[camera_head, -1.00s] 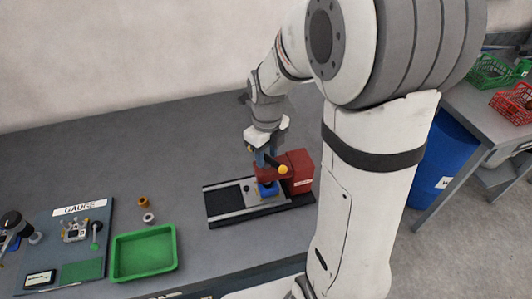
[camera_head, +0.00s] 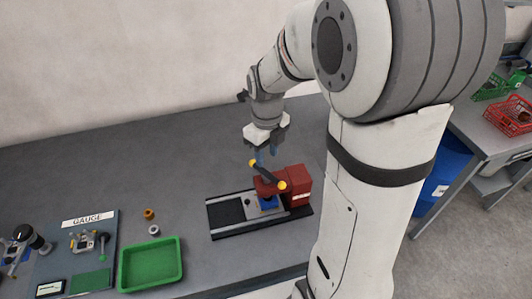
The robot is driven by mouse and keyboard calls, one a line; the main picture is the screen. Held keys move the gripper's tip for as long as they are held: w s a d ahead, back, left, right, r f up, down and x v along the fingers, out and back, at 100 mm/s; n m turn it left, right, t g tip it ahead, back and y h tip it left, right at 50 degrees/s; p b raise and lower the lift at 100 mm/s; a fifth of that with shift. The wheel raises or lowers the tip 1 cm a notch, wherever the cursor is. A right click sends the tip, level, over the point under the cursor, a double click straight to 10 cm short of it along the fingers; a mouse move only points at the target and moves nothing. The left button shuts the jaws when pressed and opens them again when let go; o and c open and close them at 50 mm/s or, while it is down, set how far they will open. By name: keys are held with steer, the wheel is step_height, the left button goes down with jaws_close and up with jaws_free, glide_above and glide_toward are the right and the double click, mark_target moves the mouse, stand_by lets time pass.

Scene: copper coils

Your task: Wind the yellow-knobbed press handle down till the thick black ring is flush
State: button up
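The red press (camera_head: 293,188) stands on a dark base plate (camera_head: 226,212) on the bench. Its black handle bar (camera_head: 267,176) lies across the top, with a yellow knob (camera_head: 252,163) at the far left end and another yellow knob (camera_head: 282,185) at the near right end. A blue part (camera_head: 268,202) sits under the bar. My gripper (camera_head: 266,154) points down just above and behind the handle, with its blue-tipped fingers apart and nothing seen between them. I cannot make out the thick black ring.
A green tray (camera_head: 151,287), an orange ring (camera_head: 149,213) and a grey ring (camera_head: 154,230) lie left of the press. A gauge board (camera_head: 104,240) is farther left. My arm covers the right of the bench. A blue bin (camera_head: 441,176) stands beyond it.

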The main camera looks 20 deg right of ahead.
stand_by(0.3)
steer(key=n, duration=0.3)
steer(key=shift+f+b, duration=0.15)
steer(key=shift+b, duration=0.15)
steer(key=n, duration=0.4)
steer(key=shift+f+n, duration=0.15)
steer(key=shift+n, duration=0.15)
steer(key=n, duration=0.4)
steer(key=shift+f+n+b, duration=0.15)
steer(key=shift+n+b, duration=0.25)
steer(key=n, duration=0.4)
steer(key=shift+f+n, duration=0.1)
steer(key=shift+n, duration=0.3)
steer(key=n+b, duration=0.1)
steer(key=n, duration=0.3)
steer(key=shift+f, duration=0.15)
steer(key=n, duration=0.5)
steer(key=shift+f, duration=0.15)
steer(key=n, duration=0.4)
steer(key=shift+f+n+b, duration=0.1)
steer(key=shift+n+b, duration=0.25)
steer(key=shift+n, duration=0.05)
steer(key=n, duration=0.5)
